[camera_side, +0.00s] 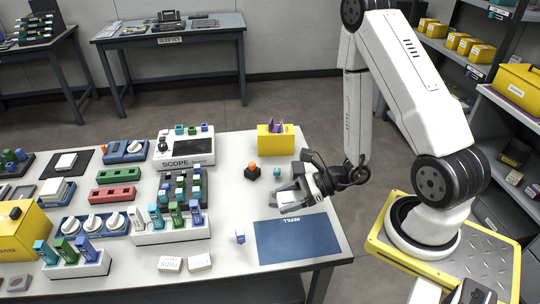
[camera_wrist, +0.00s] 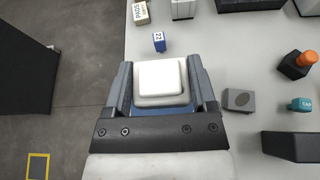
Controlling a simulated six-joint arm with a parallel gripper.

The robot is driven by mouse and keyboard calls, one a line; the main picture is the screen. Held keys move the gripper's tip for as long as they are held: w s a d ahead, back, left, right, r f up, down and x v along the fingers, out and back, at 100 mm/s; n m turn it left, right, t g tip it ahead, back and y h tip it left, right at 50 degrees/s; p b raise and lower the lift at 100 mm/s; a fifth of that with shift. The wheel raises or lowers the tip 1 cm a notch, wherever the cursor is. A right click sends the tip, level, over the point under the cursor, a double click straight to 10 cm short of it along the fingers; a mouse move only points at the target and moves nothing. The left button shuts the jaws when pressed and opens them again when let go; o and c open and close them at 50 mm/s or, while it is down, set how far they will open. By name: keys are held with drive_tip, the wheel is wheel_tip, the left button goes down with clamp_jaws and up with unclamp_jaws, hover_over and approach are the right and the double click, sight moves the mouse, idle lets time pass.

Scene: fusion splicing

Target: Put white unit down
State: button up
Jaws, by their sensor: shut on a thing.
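The white unit (camera_wrist: 160,80) is a small block with rounded corners and a raised square top. In the wrist view it sits between the two fingers of my gripper (camera_wrist: 163,88), which is shut on it. Below it in that view lies part of the blue mat. In the side view my gripper (camera_side: 291,194) is above the table, by the far edge of the blue REFILL mat (camera_side: 297,240). The white unit is mostly hidden by the fingers there, and I cannot tell its exact height above the mat.
A black base with an orange knob (camera_side: 252,171), a teal cap (camera_side: 304,172) and a small grey block (camera_wrist: 239,100) are near my gripper. A small blue block (camera_side: 240,237) stands left of the mat. Racks and the SCOPE box (camera_side: 188,149) fill the left. The mat looks bare.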

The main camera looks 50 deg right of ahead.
drive_tip(key=w+f, duration=0.4)
drive_tip(key=w, duration=0.5)
hover_over(245, 215)
drive_tip(key=s, duration=0.1)
wheel_tip(245, 215, down, 4)
drive_tip(key=shift+d+f, duration=0.1)
drive_tip(key=shift+f, duration=0.15)
drive_tip(key=shift+w+f, duration=0.3)
drive_tip(key=shift+f, duration=0.05)
drive_tip(key=shift+w+f, duration=0.2)
drive_tip(key=shift+f, duration=1.65)
drive_tip(key=shift+f, duration=0.1)
drive_tip(key=o, duration=1.2)
drive_tip(key=shift+c, duration=0.2)
